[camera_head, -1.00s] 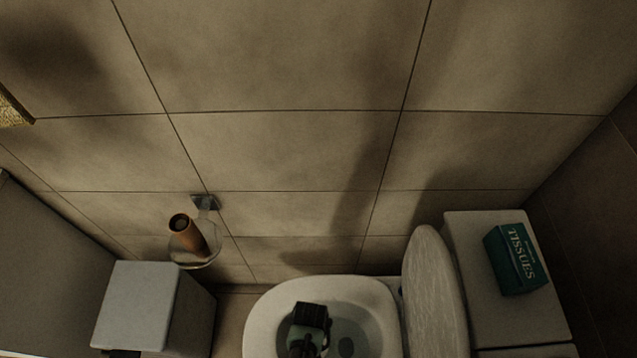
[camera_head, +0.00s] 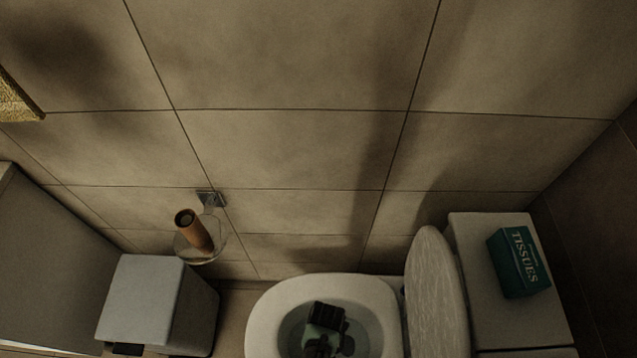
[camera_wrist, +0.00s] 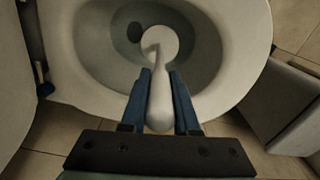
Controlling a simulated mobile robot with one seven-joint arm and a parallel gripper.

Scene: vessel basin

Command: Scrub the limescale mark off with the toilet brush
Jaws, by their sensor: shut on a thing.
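My gripper (camera_wrist: 160,76) is shut on the white toilet brush (camera_wrist: 160,104), its two blue fingers on either side of the handle. The brush's round pale end (camera_wrist: 160,43) points down into the toilet bowl (camera_wrist: 88,50); whether it touches the surface is unclear. A dark round spot (camera_wrist: 134,32) lies in the bowl just left of that end; I cannot tell whether it is the drain or a mark. No limescale mark is clearly recognisable. In the head view my gripper (camera_head: 325,320) is over the bowl and hides the brush.
The raised toilet lid (camera_head: 433,290) and the cistern with a tissue box (camera_head: 518,262) stand right of the bowl. A white bin (camera_head: 150,300) is left of it. A wall holder (camera_head: 200,245) with a brown tube hangs behind. The tiled wall borders the back.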

